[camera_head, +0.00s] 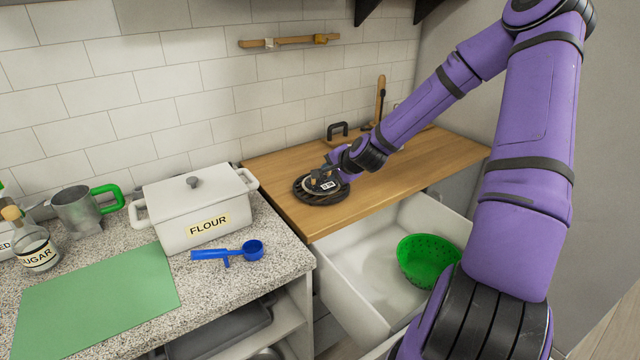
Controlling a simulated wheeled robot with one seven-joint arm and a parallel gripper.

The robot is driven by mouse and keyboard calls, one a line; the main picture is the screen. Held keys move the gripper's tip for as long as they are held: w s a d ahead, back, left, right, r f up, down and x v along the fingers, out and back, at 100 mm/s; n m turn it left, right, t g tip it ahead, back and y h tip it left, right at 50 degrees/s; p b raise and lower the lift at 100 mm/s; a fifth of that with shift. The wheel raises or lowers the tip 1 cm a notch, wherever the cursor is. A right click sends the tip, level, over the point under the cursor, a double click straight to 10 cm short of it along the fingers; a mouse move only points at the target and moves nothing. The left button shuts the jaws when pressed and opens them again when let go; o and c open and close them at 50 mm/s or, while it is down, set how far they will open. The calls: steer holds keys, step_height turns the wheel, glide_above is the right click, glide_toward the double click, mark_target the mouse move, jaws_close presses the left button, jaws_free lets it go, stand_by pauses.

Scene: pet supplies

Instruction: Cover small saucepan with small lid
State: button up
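My gripper (324,182) is low over a dark round ringed piece (318,199) near the front left of the wooden counter. The gripper and wrist hide the middle of this piece, and I cannot tell whether it is the small lid, a stand or part of the small saucepan. I cannot tell whether my fingers are open or shut. No small saucepan can be made out clearly. A black handle (337,130) stands up at the back of the wooden counter; what it belongs to is partly hidden by my arm.
A wooden counter (430,154) has free room on its right. Below it an open drawer (358,285) holds a green colander (425,255). On the speckled counter at left are a white flour pot (195,210), a blue scoop (228,254), a green mat (95,300) and a metal mug (76,212).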

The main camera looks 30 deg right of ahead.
steer(key=w+d+m+t, duration=0.1)
steer(key=d+m, duration=0.2)
glide_above(328, 189)
step_height(328, 189, down, 4)
steer(key=shift+r+h, duration=0.25)
steer(key=shift+h, duration=0.05)
steer(key=shift+d+x, duration=0.1)
steer(key=shift+x, duration=1.25)
steer(key=shift+d+x, duration=0.15)
steer(key=shift+x, duration=1.25)
steer(key=shift+r, duration=0.2)
steer(key=shift+c, duration=0.3)
jaws_close()
